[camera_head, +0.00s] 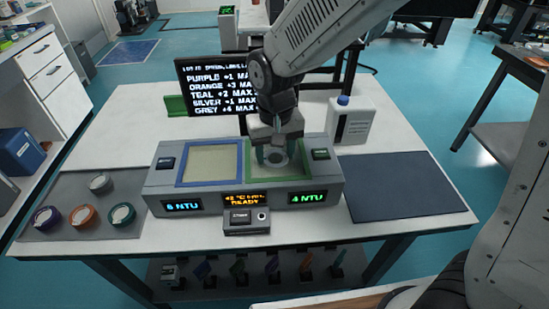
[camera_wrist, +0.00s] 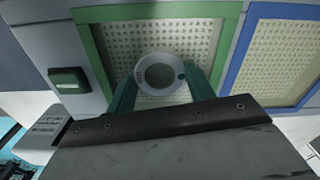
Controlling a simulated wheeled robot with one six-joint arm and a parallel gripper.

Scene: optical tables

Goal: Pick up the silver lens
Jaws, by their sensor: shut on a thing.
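My gripper (camera_head: 274,157) is over the green-framed square (camera_head: 251,172) on the right side of the grey station. Its two teal fingers are shut on a pale silver ring-shaped lens (camera_head: 276,160). In the wrist view my gripper (camera_wrist: 161,82) has one finger on each side of the silver lens (camera_wrist: 143,70). The lens lies flat against the perforated panel in that view, inside the green frame (camera_wrist: 90,50). I cannot tell whether it touches the panel or is just above it.
A grey mat (camera_head: 145,183) at left holds purple (camera_head: 46,218), orange (camera_head: 84,217), teal (camera_head: 122,215) and grey (camera_head: 100,183) lenses. The blue-framed square (camera_head: 210,164) is empty. A text screen (camera_head: 215,85) and a white bottle (camera_head: 352,122) stand behind. The dark mat (camera_head: 398,187) is bare.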

